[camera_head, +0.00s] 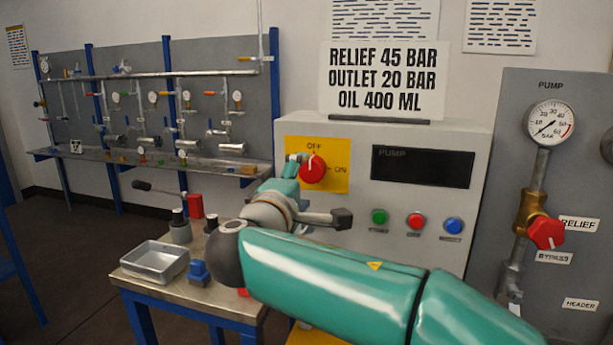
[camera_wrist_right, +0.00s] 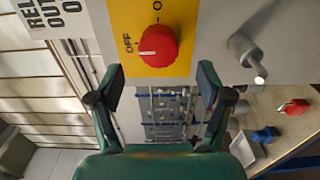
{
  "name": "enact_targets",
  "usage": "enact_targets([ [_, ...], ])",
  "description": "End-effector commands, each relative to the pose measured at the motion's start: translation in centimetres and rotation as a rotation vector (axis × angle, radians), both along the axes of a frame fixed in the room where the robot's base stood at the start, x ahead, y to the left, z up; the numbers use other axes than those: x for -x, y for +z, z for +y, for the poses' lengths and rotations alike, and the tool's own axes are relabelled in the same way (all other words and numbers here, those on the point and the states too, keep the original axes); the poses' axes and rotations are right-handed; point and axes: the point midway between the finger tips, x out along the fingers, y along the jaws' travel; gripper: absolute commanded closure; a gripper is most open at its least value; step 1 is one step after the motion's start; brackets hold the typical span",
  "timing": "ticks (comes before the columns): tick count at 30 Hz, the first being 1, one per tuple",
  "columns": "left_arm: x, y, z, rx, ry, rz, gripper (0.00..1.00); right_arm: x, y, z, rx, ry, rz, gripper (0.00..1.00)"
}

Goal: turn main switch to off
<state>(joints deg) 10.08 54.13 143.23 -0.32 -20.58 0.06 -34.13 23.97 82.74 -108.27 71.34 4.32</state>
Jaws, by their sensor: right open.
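The main switch is a round red knob (camera_head: 312,170) on a yellow plate (camera_head: 333,184) marked OFF at the top and ON at the right. Its white mark points up to OFF. In the right wrist view the knob (camera_wrist_right: 158,46) shows from close by, with its mark toward the OFF label. My right gripper (camera_wrist_right: 160,80) is open and empty; its two fingers are either side of the view, with the knob just past and between the tips. In the head view the gripper (camera_head: 298,162) is just left of the knob, partly hidden by its own arm. My left gripper is not seen.
Green, red and blue buttons (camera_head: 416,220) sit below the dark PUMP display (camera_head: 422,167). A metal tray (camera_head: 155,263) and a blue part (camera_head: 199,272) are on the small table at the left. A red-handled valve (camera_head: 546,232) and a gauge (camera_head: 551,122) are at the right.

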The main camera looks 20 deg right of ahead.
Motion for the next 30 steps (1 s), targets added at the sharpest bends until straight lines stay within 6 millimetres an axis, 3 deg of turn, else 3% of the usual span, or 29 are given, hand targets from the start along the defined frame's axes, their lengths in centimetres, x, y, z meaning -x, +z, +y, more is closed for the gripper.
enact_targets([
  [3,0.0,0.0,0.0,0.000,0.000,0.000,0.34,2.1,0.0,1.6,0.001,0.005,0.000,0.22],
  [9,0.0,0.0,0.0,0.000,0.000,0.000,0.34,4.3,0.0,3.1,0.000,0.003,0.000,0.22],
  [23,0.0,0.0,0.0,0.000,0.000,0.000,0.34,5.0,-0.2,3.5,0.001,0.001,0.003,0.22],
  [26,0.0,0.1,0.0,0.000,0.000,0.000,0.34,4.5,-1.2,3.6,-0.002,0.010,0.034,0.22],
  [29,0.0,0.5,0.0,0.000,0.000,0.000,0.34,3.5,-4.0,3.8,-0.013,0.034,0.112,0.22],
  [30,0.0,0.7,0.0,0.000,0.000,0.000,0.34,3.0,-5.8,3.9,-0.023,0.048,0.161,0.22],
])
